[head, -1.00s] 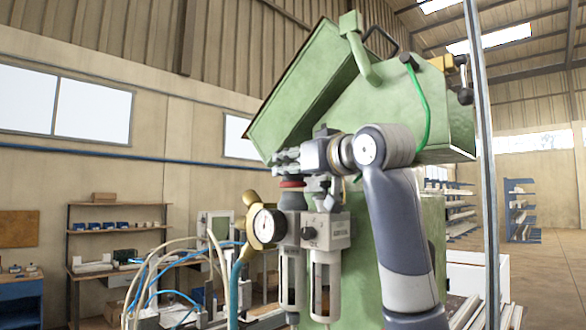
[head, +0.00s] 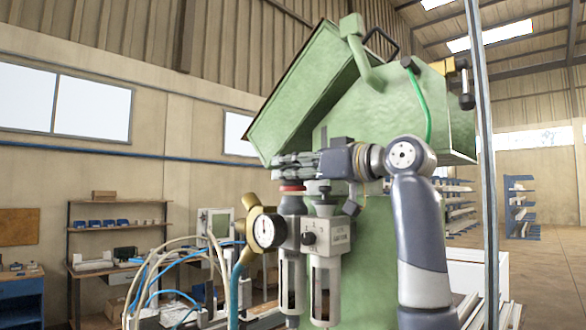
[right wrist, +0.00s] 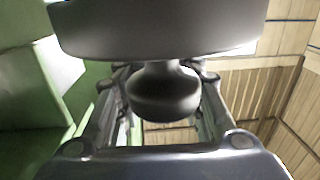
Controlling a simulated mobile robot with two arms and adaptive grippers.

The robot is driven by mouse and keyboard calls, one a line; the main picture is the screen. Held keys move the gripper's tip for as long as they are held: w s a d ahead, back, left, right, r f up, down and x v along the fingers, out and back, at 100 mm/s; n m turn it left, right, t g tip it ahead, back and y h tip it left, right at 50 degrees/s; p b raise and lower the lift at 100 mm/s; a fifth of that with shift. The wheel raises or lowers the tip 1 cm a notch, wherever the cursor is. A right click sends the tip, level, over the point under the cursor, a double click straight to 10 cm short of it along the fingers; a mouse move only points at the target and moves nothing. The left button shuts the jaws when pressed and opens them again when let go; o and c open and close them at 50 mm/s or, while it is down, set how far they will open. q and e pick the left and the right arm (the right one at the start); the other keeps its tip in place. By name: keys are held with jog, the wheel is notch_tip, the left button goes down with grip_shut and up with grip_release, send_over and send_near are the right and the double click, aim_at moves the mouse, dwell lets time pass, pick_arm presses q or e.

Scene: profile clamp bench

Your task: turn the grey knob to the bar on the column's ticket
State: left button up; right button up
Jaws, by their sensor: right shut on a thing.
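In the head view my right gripper (head: 292,162) is at the top of the left air unit (head: 292,235), its fingers pointing left. It is shut on the grey knob, which is mostly hidden there; a red ring (head: 291,188) shows just below the fingers. In the right wrist view a dark grey rounded knob shape (right wrist: 163,95) sits between the two fingers, under a wide grey body (right wrist: 155,30). Any index mark on the knob is hidden. I cannot make out the column's ticket or its bar. My left gripper is not in view.
A round gauge (head: 267,230) sits left of the unit. The green machine (head: 390,140) is close behind. Hoses (head: 165,265) lie at lower left.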

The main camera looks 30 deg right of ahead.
jog(key=o, duration=1.1)
jog(key=shift+s, duration=0.1)
jog(key=v, duration=1.1)
jog(key=shift+s+d+f, duration=0.1)
jog(key=shift+s+d, duration=0.05)
jog(key=shift+s, duration=0.15)
